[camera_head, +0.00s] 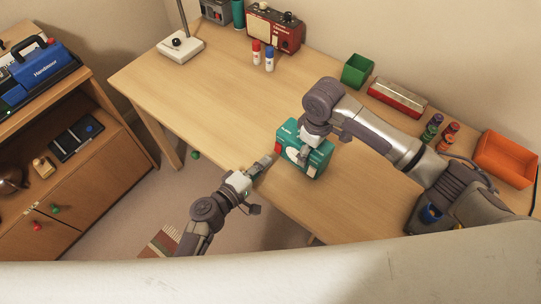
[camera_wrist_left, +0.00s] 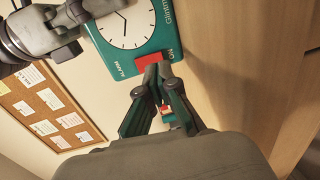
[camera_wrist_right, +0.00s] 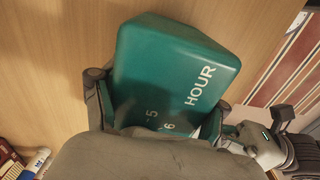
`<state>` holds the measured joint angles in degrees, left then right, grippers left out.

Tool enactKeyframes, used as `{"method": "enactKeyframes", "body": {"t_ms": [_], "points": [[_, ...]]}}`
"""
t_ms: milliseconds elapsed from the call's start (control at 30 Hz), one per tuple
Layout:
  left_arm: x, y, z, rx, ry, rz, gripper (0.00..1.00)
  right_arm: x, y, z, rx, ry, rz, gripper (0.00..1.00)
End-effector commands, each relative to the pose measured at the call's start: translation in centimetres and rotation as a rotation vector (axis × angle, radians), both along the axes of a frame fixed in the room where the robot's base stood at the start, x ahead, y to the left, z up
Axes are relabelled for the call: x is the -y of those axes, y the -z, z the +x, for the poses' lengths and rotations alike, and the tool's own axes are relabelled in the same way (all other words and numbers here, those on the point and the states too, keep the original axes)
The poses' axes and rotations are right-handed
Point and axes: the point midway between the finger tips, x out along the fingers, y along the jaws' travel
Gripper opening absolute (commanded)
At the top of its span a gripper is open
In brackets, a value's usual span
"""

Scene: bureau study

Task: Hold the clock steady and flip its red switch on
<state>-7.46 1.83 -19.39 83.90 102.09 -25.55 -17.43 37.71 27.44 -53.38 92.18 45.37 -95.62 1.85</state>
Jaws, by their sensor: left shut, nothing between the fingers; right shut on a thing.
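The teal clock (camera_head: 318,158) stands on the desk; its white dial and red switch (camera_head: 278,149) face the left gripper's side. My right gripper (camera_head: 304,152) reaches down from above and is shut across the clock's body; the right wrist view shows the clock's top (camera_wrist_right: 170,60), marked HOUR, between its fingers. My left gripper (camera_head: 269,160) is shut and empty just in front of the clock's face. In the left wrist view its fingertips (camera_wrist_left: 153,82) are at the red switch (camera_wrist_left: 151,66), beside the words ALARM and ON. I cannot tell whether they touch it.
The desk (camera_head: 210,100) is clear left of the clock. Two small bottles (camera_head: 263,56), a red radio (camera_head: 274,28) and a lamp base (camera_head: 180,46) stand further back. A green box (camera_head: 357,70), a red-and-white case (camera_head: 397,98) and an orange bin (camera_head: 505,158) line the wall side.

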Motion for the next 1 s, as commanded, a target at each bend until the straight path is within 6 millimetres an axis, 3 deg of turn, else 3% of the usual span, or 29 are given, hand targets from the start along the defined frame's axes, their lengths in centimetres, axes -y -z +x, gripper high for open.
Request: {"method": "enactKeyframes", "body": {"t_ms": [300, 1000], "points": [[2.0, 0.4, 2.1, 0.001, -0.002, 0.001, 0.0, 0.0, 0.3, -0.2, -0.006, -0.001, -0.002, 0.2], [2.2, 0.6, 2.3, 0.001, -0.001, 0.002, 0.0, 0.0, 0.4, -0.3, -0.009, -0.003, -0.002, 0.2]]}}
